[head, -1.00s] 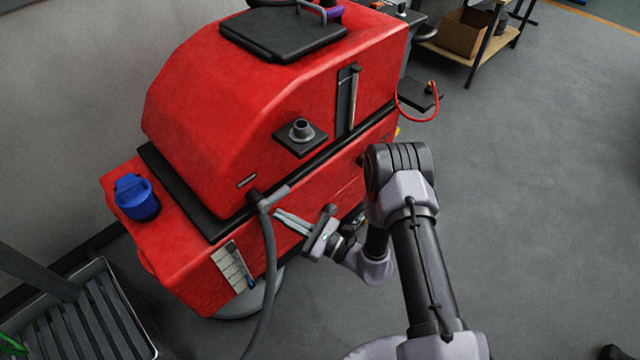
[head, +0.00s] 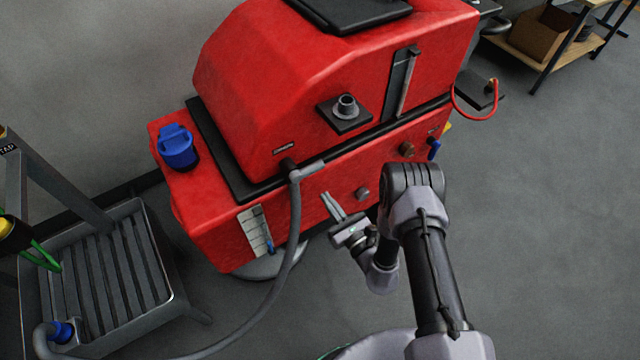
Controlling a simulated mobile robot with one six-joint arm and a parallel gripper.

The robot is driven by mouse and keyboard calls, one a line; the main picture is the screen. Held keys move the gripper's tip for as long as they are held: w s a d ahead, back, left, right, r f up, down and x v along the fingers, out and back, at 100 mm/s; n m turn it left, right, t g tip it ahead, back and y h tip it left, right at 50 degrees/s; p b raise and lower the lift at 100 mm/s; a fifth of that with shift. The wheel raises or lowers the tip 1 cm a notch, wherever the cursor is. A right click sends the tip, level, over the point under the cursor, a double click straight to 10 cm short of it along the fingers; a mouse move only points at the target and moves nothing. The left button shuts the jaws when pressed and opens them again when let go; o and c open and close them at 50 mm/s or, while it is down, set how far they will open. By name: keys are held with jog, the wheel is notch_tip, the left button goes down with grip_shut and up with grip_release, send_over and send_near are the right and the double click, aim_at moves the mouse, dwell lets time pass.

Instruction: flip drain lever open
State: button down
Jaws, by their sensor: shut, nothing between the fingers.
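The red scrubber machine (head: 245,75) stands in the middle of the head view. A grey lever-like piece (head: 312,168) sticks out to the right at the top of a grey hose (head: 296,215), by a dark outlet on the lower body. I take this as the drain lever, but a small blue handle (head: 435,149) beside a brass fitting (head: 407,149) is also lever-like. My gripper (head: 330,203) is shut and empty. Its fingertips point up and left at the red side, below and right of the grey piece, seemingly apart from it.
The hose curves down left to a blue-cuffed end (head: 63,331) by a slatted grey tray (head: 105,262). A blue-capped filler (head: 176,147) sits on the machine's left. A red tube (head: 473,117) loops at the right. Open floor (head: 565,220) lies right.

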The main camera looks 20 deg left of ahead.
aim_at(309, 170)
jog(key=w+a+r+b, duration=0.1)
jog(key=w+a+r, duration=0.2)
jog(key=r, duration=0.1)
jog(key=shift+a, duration=0.25)
jog(key=shift+r, duration=0.1)
